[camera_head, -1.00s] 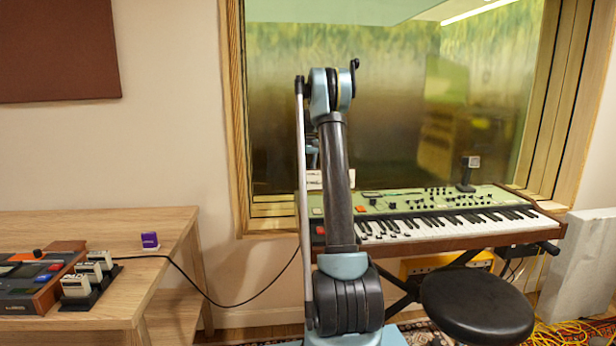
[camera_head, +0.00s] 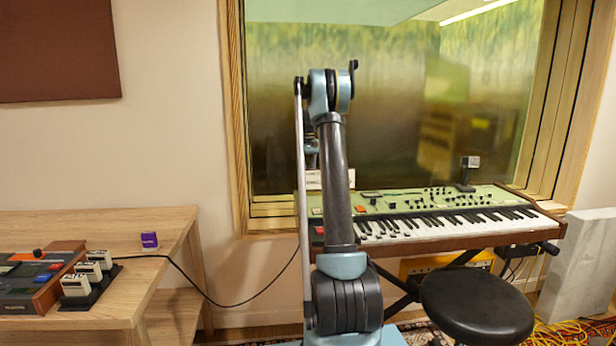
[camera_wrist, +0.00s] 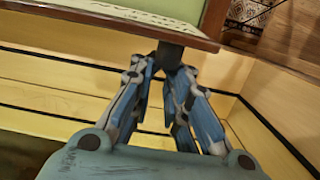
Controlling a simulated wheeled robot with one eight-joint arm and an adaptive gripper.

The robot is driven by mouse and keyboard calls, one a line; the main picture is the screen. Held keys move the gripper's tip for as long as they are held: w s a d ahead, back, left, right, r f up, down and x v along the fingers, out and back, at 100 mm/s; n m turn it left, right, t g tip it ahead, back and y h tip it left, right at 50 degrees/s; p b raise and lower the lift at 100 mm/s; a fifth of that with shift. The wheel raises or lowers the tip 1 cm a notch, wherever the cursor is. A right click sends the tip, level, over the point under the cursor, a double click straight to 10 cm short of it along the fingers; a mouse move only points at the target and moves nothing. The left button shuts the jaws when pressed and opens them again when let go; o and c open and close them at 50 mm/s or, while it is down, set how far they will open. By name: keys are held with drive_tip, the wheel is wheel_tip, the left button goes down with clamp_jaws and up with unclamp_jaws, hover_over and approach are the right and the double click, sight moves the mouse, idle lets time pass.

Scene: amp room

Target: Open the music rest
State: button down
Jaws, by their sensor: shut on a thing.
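In the wrist view, my gripper (camera_wrist: 171,64) has its fingertips closed on a short dark block (camera_wrist: 170,54). The block sits at the edge of a pale panel with a brown wooden border (camera_wrist: 120,23). I cannot tell for sure whether this panel is the music rest or how far it is open. In the head view, a green-topped keyboard (camera_head: 440,203) in a wooden case stands before the window. My arm covers its left end and hides most of my gripper. A small pale labelled thing (camera_head: 314,184) shows beside my arm at the keyboard's back left.
A black round stool (camera_head: 476,305) stands in front of the keyboard. A wooden desk (camera_head: 150,222) with pedals (camera_head: 92,270) and a purple box (camera_head: 149,240) is at the left. A cable hangs from the desk towards my arm. Yellow cables (camera_head: 565,335) lie on the floor at right.

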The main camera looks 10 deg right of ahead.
drive_tip(key=shift+r, duration=0.1)
drive_tip(key=c, duration=1.5)
unclamp_jaws()
drive_tip(key=r, duration=0.4)
drive_tip(key=w+r, duration=0.1)
drive_tip(key=r, duration=0.6)
drive_tip(key=shift+w+r, duration=0.3)
drive_tip(key=shift+r, duration=0.05)
